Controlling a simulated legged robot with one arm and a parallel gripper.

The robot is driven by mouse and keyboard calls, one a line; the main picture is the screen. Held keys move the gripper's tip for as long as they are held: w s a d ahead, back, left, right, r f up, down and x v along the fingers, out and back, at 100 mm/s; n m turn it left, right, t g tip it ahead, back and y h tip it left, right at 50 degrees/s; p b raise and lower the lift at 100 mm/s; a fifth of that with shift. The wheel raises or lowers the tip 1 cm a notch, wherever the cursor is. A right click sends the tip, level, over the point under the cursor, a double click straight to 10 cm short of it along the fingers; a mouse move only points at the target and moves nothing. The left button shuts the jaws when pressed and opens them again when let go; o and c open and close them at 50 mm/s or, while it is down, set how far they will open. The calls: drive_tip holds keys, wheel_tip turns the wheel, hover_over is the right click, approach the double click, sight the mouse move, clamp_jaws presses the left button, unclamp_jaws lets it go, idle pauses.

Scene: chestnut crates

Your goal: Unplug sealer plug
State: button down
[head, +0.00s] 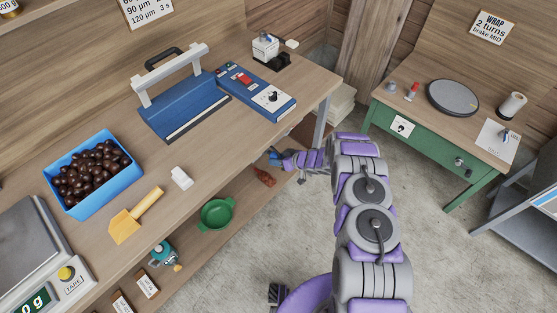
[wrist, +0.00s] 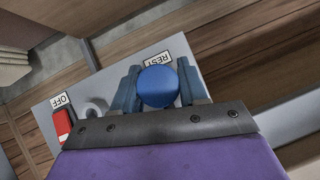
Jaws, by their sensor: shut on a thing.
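My gripper (wrist: 158,68) is shut on a round blue plug (wrist: 159,86), with one finger on each side of it in the wrist view. The plug is in front of a pale panel (wrist: 116,84), beside a label reading REST (wrist: 157,60). I cannot tell whether it sits in the panel or is clear of it. A grey ring-shaped socket (wrist: 95,108) shows to its left. In the head view my gripper (head: 273,158) is low by the workbench's front edge, and the plug is too small to make out. The blue sealer (head: 182,103) stands on the workbench.
A red switch (wrist: 62,126) and an OFF label (wrist: 61,101) are at the panel's left. A blue control box (head: 258,92) and a blue tub of chestnuts (head: 130,175) are on the workbench. A green table (head: 450,150) stands right; open floor lies between.

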sight(273, 155)
drive_tip(key=shift+w+a+b, duration=0.4)
drive_tip(key=shift+w+a+b, duration=0.4)
drive_tip(key=shift+a+b, duration=0.05)
drive_tip(key=shift+a, duration=0.1)
drive_tip(key=shift+w+a, duration=0.25)
drive_tip(key=c, duration=0.5)
unclamp_jaws()
drive_tip(key=shift+a+b, duration=0.1)
drive_tip(key=shift+b, duration=0.2)
drive_tip(key=p+v, duration=0.3)
drive_tip(key=v, duration=1.4)
drive_tip(key=shift+s, duration=0.15)
